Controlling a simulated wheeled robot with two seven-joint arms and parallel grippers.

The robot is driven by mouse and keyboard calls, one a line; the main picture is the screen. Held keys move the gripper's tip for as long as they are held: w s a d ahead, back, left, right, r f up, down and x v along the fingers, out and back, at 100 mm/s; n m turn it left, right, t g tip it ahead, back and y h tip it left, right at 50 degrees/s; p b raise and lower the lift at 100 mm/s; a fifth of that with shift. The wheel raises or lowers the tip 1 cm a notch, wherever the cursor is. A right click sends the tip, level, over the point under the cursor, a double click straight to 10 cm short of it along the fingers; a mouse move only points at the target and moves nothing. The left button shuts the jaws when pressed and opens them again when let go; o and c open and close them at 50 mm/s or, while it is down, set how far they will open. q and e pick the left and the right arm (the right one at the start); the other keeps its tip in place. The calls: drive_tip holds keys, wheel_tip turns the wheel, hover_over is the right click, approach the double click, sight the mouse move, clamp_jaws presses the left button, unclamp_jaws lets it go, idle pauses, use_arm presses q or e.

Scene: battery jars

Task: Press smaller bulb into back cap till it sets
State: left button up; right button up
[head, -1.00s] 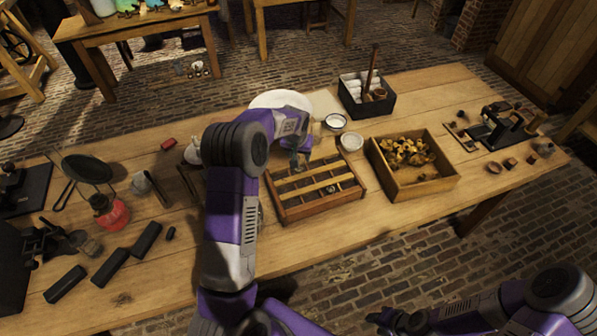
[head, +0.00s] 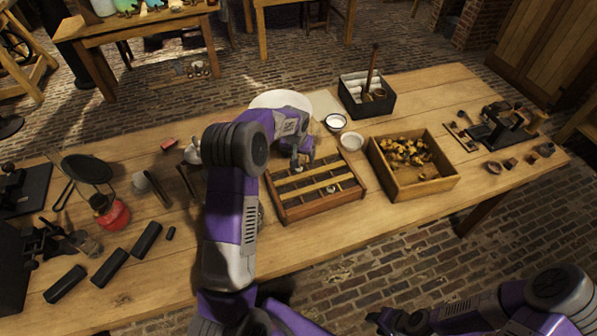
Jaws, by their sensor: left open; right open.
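A wooden rack with several compartments (head: 318,205) sits mid-table, crossed by pale wooden strips. A small shiny piece (head: 332,188) lies in a right-hand compartment; I cannot tell if it is a bulb or a cap. My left gripper (head: 300,166) is open, pointing down over the rack's back edge, with a small bright spot at its tips. The smaller bulb and the back cap are not clearly identifiable at this size. My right gripper (head: 378,318) is open at the bottom edge, off the table front and far from the rack.
An open box of brass-coloured pieces (head: 452,184) stands right of the rack. White bowls (head: 351,141), a large white plate (head: 268,99) and a black box (head: 366,108) stand behind. A red lamp (head: 115,214) and black bars (head: 147,238) are at left.

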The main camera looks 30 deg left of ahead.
use_arm(q)
drive_tip(key=v, duration=0.7)
drive_tip(key=shift+s+r+p, duration=0.15)
drive_tip(key=shift+r+p, duration=0.1)
drive_tip(key=shift+p, duration=0.15)
drive_tip(key=shift+r, duration=0.1)
